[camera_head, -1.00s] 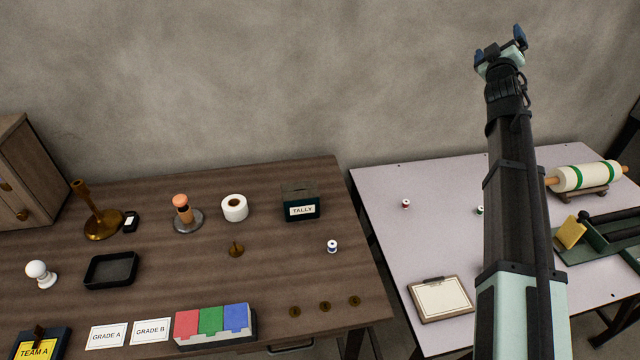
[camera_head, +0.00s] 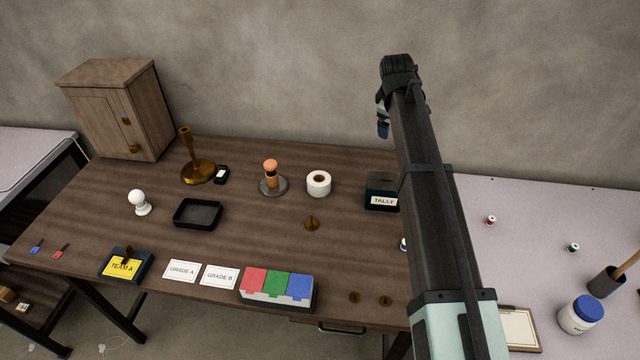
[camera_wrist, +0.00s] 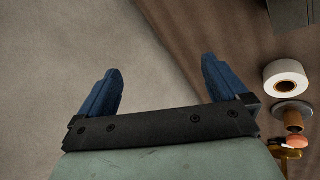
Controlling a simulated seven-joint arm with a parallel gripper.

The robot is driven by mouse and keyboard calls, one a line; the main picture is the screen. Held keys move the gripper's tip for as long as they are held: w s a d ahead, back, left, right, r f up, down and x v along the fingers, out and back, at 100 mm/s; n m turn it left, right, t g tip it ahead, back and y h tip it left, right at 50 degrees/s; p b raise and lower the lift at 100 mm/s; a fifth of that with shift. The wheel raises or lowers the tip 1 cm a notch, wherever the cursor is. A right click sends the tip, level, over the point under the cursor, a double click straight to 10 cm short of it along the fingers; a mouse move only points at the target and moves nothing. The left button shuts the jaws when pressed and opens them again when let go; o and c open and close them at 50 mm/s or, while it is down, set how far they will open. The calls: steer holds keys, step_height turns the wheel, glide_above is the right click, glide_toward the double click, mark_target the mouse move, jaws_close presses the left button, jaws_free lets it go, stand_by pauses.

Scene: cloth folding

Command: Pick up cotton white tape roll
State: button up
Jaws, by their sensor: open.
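The white tape roll (camera_head: 319,184) lies flat on the brown wooden table (camera_head: 110,225), between the orange-topped stamp and the dark tally box. It also shows at the right of the wrist view (camera_wrist: 286,78), off to the side of my fingers. My gripper (camera_wrist: 158,85) is open, with two blue fingers apart and nothing between them. In the head view only a small blue part of it shows beside the raised arm, above the back of the table and right of the roll. The roll is not touched.
The orange-topped stamp (camera_head: 271,178) stands close left of the roll. The tally box (camera_head: 382,192) stands to its right. A small brass piece (camera_head: 312,223) lies just in front. A black tray (camera_head: 198,213) and brass candlestick (camera_head: 196,168) are further left.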

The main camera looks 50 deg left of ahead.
steer(key=s+a+f+n+g+h, duration=0.2)
steer(key=s+a+n, duration=0.1)
steer(key=s, duration=0.7)
steer(key=s+a+f+n+g+h, duration=0.1)
steer(key=s+a+n+g, duration=0.15)
steer(key=s, duration=0.75)
glide_above(319, 179)
steer(key=d, duration=0.1)
steer(key=f, duration=0.9)
steer(key=shift+s+d, duration=0.1)
steer(key=shift+s, duration=0.15)
steer(key=shift+s+f, duration=0.2)
steer(key=shift+f, duration=2.35)
steer(key=shift+c, duration=0.5)
steer(key=c, duration=0.9)
steer(key=shift+r, duration=0.15)
